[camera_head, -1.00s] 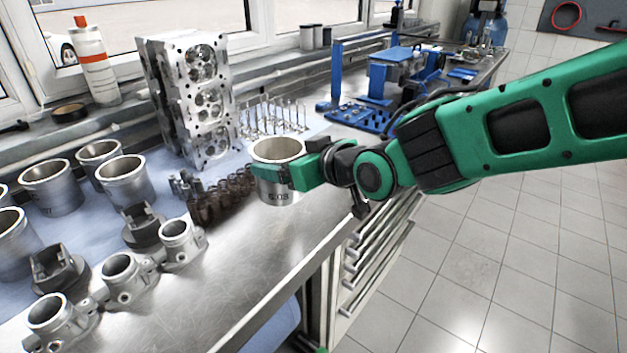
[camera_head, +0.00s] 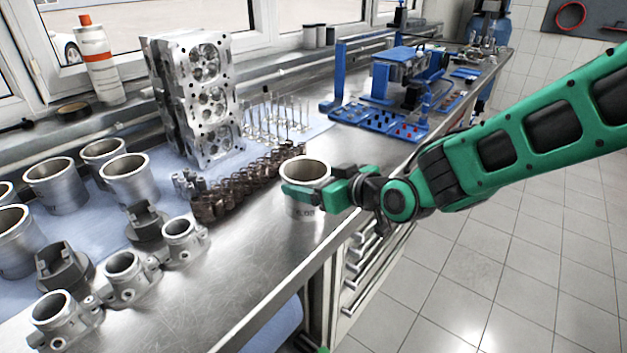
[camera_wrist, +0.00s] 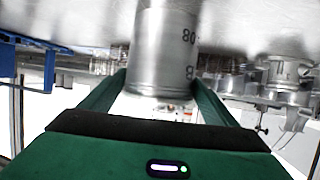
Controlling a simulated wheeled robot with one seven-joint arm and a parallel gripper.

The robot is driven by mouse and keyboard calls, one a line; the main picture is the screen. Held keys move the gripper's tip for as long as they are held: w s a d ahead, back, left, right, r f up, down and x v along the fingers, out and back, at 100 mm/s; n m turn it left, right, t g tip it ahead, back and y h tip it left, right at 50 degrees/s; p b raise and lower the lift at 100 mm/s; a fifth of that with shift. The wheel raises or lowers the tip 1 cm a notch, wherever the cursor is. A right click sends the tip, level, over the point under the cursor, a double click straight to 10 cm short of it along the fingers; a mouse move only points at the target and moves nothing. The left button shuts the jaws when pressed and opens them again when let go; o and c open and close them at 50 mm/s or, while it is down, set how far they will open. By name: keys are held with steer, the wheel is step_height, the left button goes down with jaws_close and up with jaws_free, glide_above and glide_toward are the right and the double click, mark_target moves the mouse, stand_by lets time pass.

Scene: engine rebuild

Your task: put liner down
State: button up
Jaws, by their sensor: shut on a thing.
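The liner (camera_head: 303,212) is a silver metal cylinder, open at the top, with dark markings on its side. It is upright near the bench's front edge. My green gripper (camera_head: 303,192) is shut on it from the right, with fingers around its upper wall. In the wrist view, the liner (camera_wrist: 162,60) sits between the two green fingers of my gripper (camera_wrist: 158,82). I cannot tell whether the liner's base touches the bench (camera_head: 235,275).
Several other liners (camera_head: 128,180) stand at the left. Brown parts (camera_head: 235,190) lie close behind the held liner, with a cylinder head (camera_head: 208,100) and valves (camera_head: 275,118) farther back. A blue fixture (camera_head: 385,85) stands at the back right. Bare metal lies in front left.

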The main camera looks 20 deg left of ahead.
steer(key=o, duration=1.4)
steer(key=shift+c, duration=0.2)
steer(key=shift+d+r, duration=0.1)
steer(key=v, duration=1.2)
